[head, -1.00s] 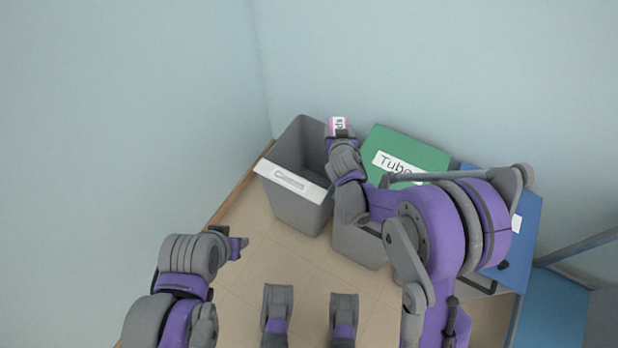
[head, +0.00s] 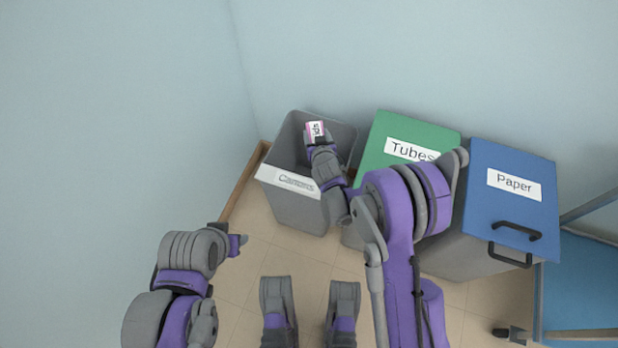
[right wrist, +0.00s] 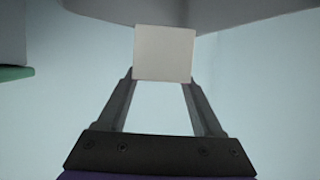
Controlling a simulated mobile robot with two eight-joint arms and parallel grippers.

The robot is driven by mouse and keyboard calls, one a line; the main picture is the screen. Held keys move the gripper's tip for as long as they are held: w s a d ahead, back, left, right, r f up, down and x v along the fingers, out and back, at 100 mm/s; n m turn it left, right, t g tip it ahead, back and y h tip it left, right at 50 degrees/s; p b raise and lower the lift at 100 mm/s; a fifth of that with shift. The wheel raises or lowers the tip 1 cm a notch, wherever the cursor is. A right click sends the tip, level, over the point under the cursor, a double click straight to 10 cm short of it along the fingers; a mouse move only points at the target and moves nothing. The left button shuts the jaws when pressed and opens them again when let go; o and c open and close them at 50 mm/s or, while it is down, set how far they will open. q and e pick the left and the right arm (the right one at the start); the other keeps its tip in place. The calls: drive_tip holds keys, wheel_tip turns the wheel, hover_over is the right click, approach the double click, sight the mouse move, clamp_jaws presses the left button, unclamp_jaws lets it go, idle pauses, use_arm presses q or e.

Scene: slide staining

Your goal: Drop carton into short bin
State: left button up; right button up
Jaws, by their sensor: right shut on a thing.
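A small white and pink carton (head: 316,129) is held by my right gripper (head: 312,140) above the open short grey bin (head: 293,208) in the head view. In the right wrist view, the carton's pale end (right wrist: 164,53) sits between the two fingers of my right gripper (right wrist: 163,80). The bin has no lid, and a white label on its front reads roughly "Cartons". My left gripper (head: 238,245) hangs low at the left, apart from the bin; its fingers are too small to judge.
A green-lidded bin labelled "Tubes" (head: 425,132) stands right of the open bin. A blue-lidded bin labelled "Paper" (head: 510,170) with a black handle stands farther right. Walls lie behind and to the left. The tiled floor (head: 250,275) in front is partly clear.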

drive_tip(key=shift+f+b, duration=1.75)
drive_tip(key=shift+f, duration=1.3)
drive_tip(key=o, duration=1.4)
drive_tip(key=shift+c, duration=0.2)
drive_tip(key=p+v, duration=0.2)
drive_tip(key=v, duration=0.9)
